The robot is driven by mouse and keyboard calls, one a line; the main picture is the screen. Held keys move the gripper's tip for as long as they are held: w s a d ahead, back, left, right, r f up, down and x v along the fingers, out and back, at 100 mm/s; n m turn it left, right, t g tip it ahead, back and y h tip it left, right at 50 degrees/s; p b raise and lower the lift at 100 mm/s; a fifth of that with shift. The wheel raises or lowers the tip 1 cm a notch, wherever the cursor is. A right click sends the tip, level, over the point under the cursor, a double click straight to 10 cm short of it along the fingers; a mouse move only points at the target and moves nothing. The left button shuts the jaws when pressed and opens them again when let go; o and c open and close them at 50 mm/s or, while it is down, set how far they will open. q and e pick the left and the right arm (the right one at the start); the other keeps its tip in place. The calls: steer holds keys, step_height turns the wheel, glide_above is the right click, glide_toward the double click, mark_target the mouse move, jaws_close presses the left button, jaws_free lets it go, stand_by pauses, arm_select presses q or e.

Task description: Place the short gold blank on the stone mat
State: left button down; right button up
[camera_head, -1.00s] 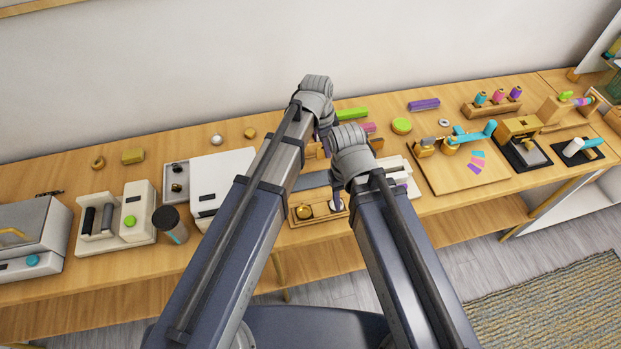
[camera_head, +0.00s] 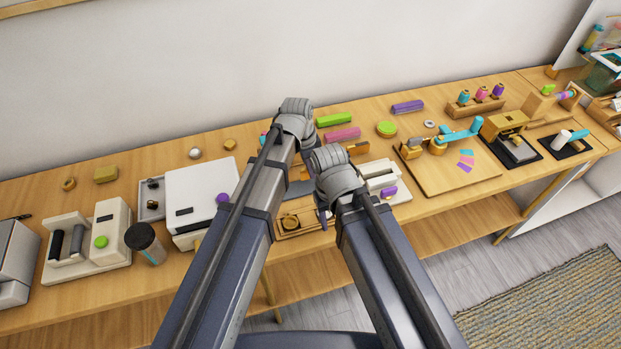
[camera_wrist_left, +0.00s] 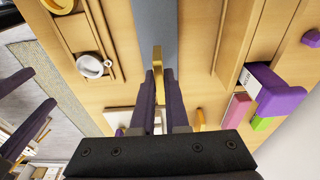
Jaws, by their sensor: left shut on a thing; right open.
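My left gripper (camera_wrist_left: 158,88) is shut on a slim gold blank (camera_wrist_left: 157,60), which sticks out past the fingertips in the left wrist view. The grey stone mat (camera_wrist_left: 157,18) lies beyond and below it as a strip; whether the blank touches it I cannot tell. In the head view the mat (camera_head: 299,189) shows only partly between my arms, and my left gripper's fingertips and the blank are hidden behind the wrist.
A white box (camera_head: 200,184) stands left, a purple piece (camera_head: 389,193) right. Green (camera_head: 334,119) and pink (camera_head: 342,134) bars lie behind.

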mark_target(305, 169)
arm_select(q)
steer(key=shift+f+b, duration=1.4)
steer(key=shift+f, duration=0.3)
arm_select(e)
steer(key=shift+f, duration=1.7)
arm_select(q)
steer(key=shift+f, duration=0.15)
arm_select(e)
steer(key=shift+f, duration=0.15)
arm_select(q)
steer(key=c, duration=0.9)
jaws_free()
steer(key=shift+r, duration=0.2)
arm_select(e)
steer(key=shift+r, duration=0.2)
